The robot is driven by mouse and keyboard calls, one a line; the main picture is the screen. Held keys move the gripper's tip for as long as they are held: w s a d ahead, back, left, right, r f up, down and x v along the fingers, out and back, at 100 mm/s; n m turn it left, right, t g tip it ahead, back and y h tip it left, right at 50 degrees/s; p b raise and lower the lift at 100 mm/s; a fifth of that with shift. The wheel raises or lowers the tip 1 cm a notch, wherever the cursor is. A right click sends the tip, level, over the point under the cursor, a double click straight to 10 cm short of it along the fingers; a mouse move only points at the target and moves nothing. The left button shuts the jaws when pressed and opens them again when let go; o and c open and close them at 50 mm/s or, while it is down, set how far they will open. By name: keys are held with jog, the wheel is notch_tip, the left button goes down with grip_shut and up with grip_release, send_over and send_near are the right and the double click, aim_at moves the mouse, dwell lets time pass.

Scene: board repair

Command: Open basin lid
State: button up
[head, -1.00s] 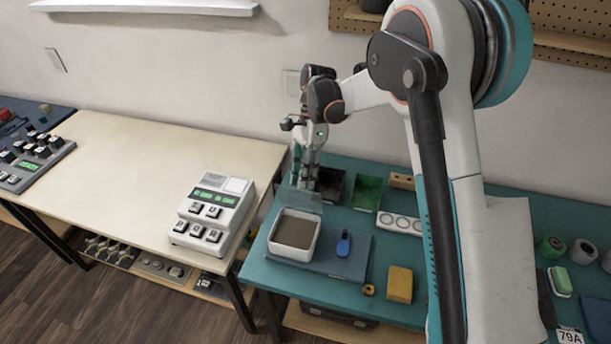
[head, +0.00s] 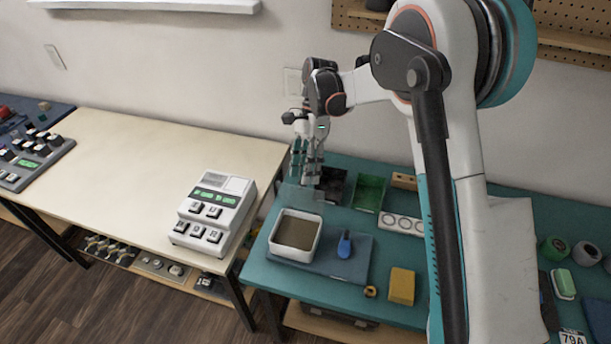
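The basin (head: 296,257) is a white square tub with brownish content, standing on a blue mat on the teal bench. A translucent lid (head: 297,197) stands raised at the basin's back edge, tilted up, so the basin's top is uncovered. My gripper (head: 308,182) is just above the back of the basin, at the top of the lid. Its fingers point down. The fingertips are small and overlap the lid, so I cannot tell whether they grip it.
Behind the basin are a black bin (head: 331,186) and a green bin (head: 369,192). A blue tool (head: 344,244) lies right of the basin, with a yellow block (head: 401,286) further right. A white keypad device (head: 213,212) stands on the pale table at left.

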jog(key=v, duration=1)
jog(key=shift+d, duration=0.15)
